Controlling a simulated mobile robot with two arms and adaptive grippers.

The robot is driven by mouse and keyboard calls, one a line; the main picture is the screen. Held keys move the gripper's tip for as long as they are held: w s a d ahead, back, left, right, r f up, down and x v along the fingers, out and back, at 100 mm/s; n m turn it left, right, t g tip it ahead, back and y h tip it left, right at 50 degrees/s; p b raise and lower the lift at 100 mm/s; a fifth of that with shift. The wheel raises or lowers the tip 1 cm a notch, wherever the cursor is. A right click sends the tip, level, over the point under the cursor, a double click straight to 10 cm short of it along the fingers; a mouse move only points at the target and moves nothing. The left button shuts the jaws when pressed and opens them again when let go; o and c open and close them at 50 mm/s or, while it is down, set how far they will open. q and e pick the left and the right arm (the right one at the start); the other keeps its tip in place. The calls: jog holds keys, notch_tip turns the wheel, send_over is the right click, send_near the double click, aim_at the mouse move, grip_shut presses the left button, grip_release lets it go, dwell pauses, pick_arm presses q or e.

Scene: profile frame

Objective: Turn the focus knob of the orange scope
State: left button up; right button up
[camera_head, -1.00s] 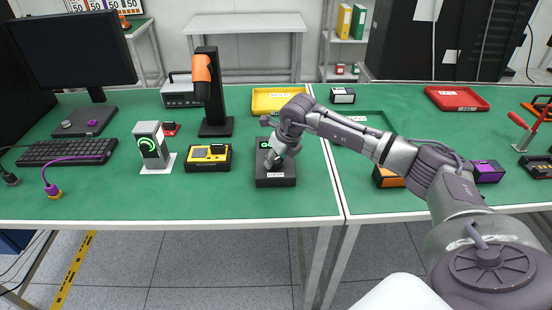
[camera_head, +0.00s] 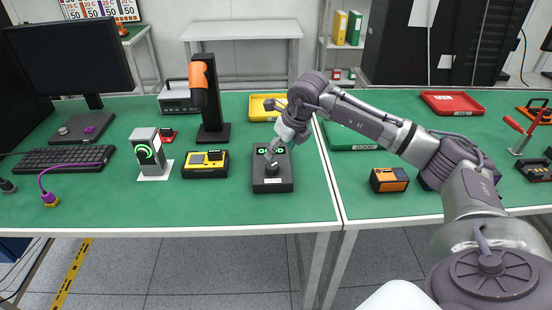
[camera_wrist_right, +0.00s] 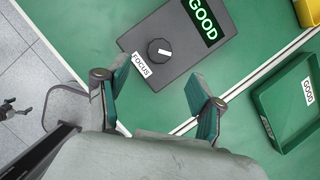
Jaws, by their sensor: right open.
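The orange scope (camera_head: 203,90) stands upright on a black stand at the back of the green table. The dark focus box (camera_head: 272,185) sits in front of it to the right. Its round black knob (camera_head: 272,168) has a white mark, and the knob also shows in the right wrist view (camera_wrist_right: 160,52). A FOCUS label and a lit green GOOD display (camera_wrist_right: 203,18) are on the box. My right gripper (camera_head: 277,146) is open and empty above the box, apart from the knob. Its two fingers are spread in the wrist view (camera_wrist_right: 160,97). My left gripper is not in view.
A yellow device (camera_head: 205,164) and a grey unit with a green ring (camera_head: 149,154) stand left of the box. A green tray (camera_head: 352,137) labelled GOOD and an orange-black box (camera_head: 389,180) are to the right. The table in front of the focus box is clear.

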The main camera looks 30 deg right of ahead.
jog(key=v, duration=0.3)
jog(key=shift+s+r, duration=0.1)
jog(key=shift+r, duration=0.2)
